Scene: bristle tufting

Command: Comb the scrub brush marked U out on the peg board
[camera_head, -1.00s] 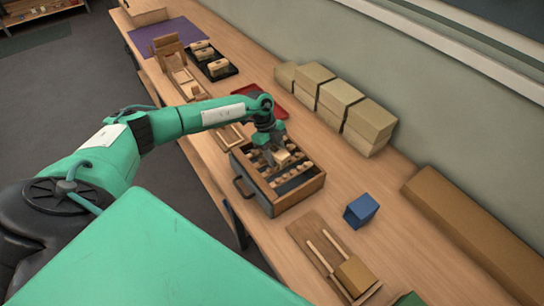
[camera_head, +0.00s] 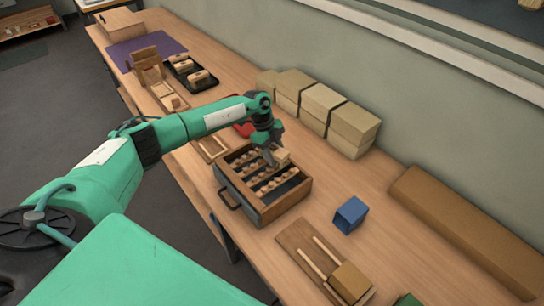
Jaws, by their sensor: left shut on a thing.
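My left gripper (camera_head: 271,160) is shut on a small pale wooden block (camera_head: 282,157), which looks like the scrub brush. It is at the back edge of a wooden box (camera_head: 280,212) with a front handle. Rows of small round tan pieces (camera_head: 262,176) show inside, perhaps the tufts or pegs. I cannot tell whether the block touches the box. Its underside and any letter U are not readable. A flat board (camera_head: 292,236) with two pale sticks and a tan block lies in front; I cannot tell which item is the peg board. My right gripper is not in view.
A blue block (camera_head: 350,215) stands right of the box. Stacked tan boxes (camera_head: 323,108) and a long brown box (camera_head: 460,225) line the wall. A black tray (camera_head: 202,84) with blocks lies farther back. Bare table lies between the box and the wall.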

